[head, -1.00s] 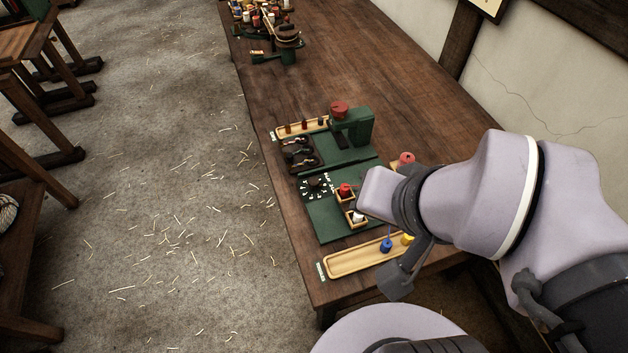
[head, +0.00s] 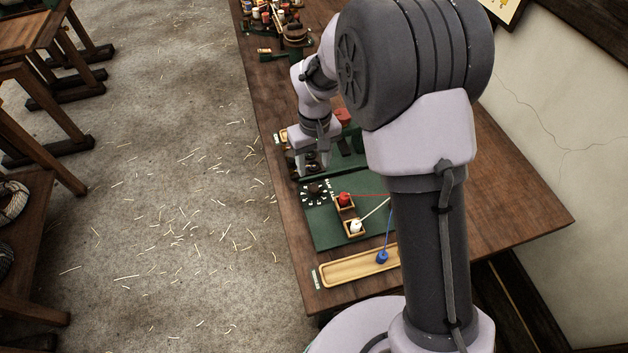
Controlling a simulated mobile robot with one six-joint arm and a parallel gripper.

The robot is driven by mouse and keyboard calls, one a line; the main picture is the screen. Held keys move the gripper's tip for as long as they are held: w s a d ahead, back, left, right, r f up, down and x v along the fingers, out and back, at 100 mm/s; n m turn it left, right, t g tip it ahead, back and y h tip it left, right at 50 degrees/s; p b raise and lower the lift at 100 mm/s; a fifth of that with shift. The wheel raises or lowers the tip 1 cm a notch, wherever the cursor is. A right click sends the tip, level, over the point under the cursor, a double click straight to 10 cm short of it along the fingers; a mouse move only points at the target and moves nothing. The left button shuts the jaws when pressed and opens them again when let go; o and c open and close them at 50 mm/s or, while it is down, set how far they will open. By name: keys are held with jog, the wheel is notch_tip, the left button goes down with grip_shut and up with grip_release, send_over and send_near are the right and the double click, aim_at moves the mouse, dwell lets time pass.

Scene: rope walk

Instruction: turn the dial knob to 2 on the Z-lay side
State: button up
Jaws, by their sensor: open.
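The dial knob (head: 315,188) is a small dark knob on the green board (head: 322,232), ringed by white marks too small to read. Which mark it points at I cannot tell. White lettering stands on the board just right of the dial, also unreadable. My gripper (head: 312,173) is open, fingers pointing down, just beyond the dial in the picture. Dark items show between and behind its fingers. It looks apart from the knob, though the exact gap cannot be told.
A red spool (head: 344,198) and a white spool (head: 355,227) sit in wooden holders on the board. A blue spool (head: 382,257) is at the wooden tray (head: 345,268). Red, white and blue strands run behind my arm. My arm hides the bench's middle.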

aim_at(313, 188)
notch_tip(313, 188, down, 10)
jog(key=b, duration=0.2)
jog(key=shift+b, duration=0.35)
jog(key=shift+c, duration=0.4)
grip_shut()
